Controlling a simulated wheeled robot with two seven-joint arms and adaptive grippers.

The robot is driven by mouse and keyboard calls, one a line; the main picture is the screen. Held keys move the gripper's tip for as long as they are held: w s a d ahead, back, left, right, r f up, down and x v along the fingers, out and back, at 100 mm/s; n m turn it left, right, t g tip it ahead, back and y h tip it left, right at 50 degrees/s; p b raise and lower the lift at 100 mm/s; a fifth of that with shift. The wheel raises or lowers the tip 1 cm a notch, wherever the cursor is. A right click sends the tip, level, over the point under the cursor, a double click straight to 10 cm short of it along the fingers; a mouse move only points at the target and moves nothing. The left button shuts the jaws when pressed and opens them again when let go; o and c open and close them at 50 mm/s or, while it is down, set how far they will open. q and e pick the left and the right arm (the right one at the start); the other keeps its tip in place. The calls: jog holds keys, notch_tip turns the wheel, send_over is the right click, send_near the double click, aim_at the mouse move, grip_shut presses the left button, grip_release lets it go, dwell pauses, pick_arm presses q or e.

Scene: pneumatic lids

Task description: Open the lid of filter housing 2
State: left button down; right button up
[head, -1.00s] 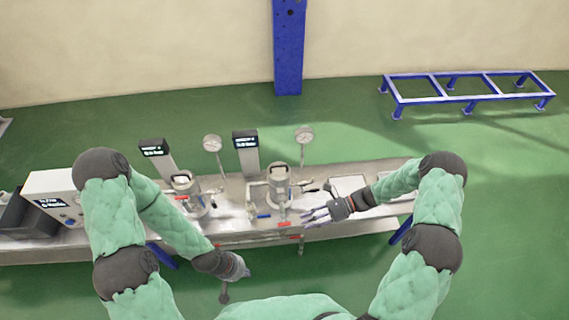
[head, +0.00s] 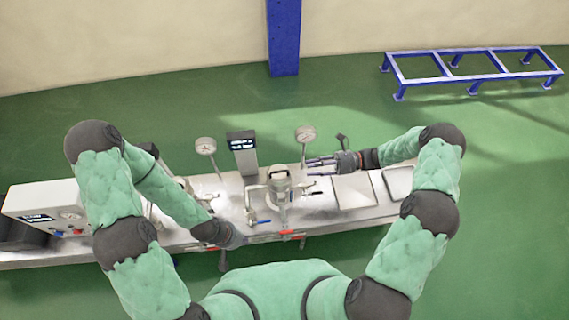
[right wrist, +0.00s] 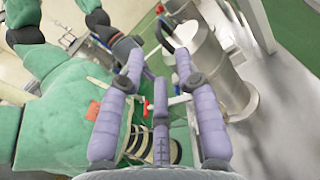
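The right-hand filter housing (head: 280,188), a metal cylinder with a lid, stands mid-bench below a dark display (head: 241,140) whose text is too small to read. Its lid appears to be on. The other filter housing is mostly hidden behind my left arm. My right gripper (head: 318,167) is just right of the right-hand housing, near lid height, fingers pointing left. In the right wrist view its purple fingers (right wrist: 160,75) are spread and empty, with a metal cylinder (right wrist: 222,75) beside them at the right. My left gripper (head: 232,240) is low at the bench's front edge; its fingers are unclear.
Pressure gauges (head: 305,133) rise behind the bench (head: 330,222). A blue-handled valve (head: 262,221) and red handles (head: 290,232) sit at the front. Shallow trays (head: 355,191) lie to the right. A white control box (head: 48,205) stands at the left end.

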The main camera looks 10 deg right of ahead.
aim_at(285, 171)
jog(key=a+b, duration=0.1)
jog(key=a, duration=0.9)
jog(key=shift+s+b, duration=0.15)
jog(key=shift+b, duration=0.15)
